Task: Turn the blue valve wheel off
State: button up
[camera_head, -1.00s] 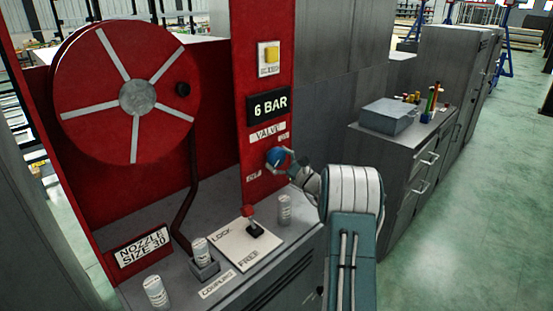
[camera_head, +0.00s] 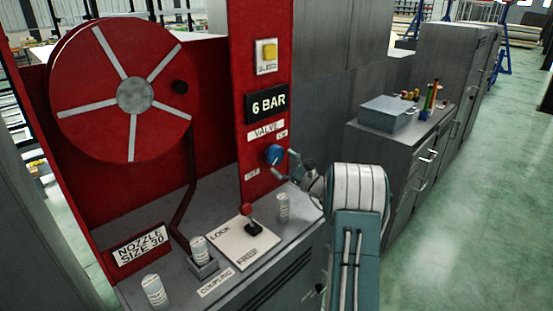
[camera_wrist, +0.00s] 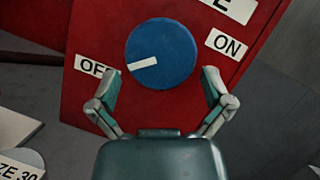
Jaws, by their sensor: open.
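The blue valve wheel (camera_head: 273,154) is on the red panel (camera_head: 262,100) under the VALVE label (camera_head: 266,130). In the wrist view the blue wheel (camera_wrist: 161,53) is fully visible, and its white mark (camera_wrist: 142,63) points toward the OFF label (camera_wrist: 93,66). The ON label (camera_wrist: 226,44) is on the wheel's other side. My gripper (camera_head: 283,166) is just in front of the wheel. In the wrist view my gripper (camera_wrist: 159,83) is open, with its fingers spread at the wheel's lower left and lower right. The wheel is not clasped between them.
A grey counter (camera_head: 190,285) below the panel holds a lever plate (camera_head: 232,250) and several grey cylinders. A red hose reel (camera_head: 85,95) is at the left. A grey cabinet (camera_head: 385,165) stands right of my arm. Open green floor lies farther right.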

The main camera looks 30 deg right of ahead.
jog(key=v, duration=0.9)
jog(key=shift+s+d+f, duration=0.2)
jog(key=shift+s+f, duration=0.05)
jog(key=s+a+r+n+g+y, duration=0.1)
jog(key=a+r+n+g+y, duration=0.2)
jog(key=a, duration=0.5)
jog(key=a+r+n+g, duration=0.1)
jog(key=a+n+g, duration=0.25)
jog(key=a, duration=0.35)
jog(key=s+a+r+n+g+y, duration=0.1)
jog(key=a+r+n+g+y, duration=0.2)
jog(key=a, duration=0.5)
jog(key=s+a+n+g+h, duration=0.4)
jog(key=s+a+n+g, duration=0.3)
jog(key=a, duration=0.4)
jog(key=s+a+n+t+h, duration=0.1)
jog(key=s+n+h, duration=0.8)
jog(key=s, duration=0.8)
jog(key=shift+s+f+n+t+h, duration=0.2)
jog(key=shift+n+t+h, duration=0.15)
jog(key=shift+h, duration=0.25)
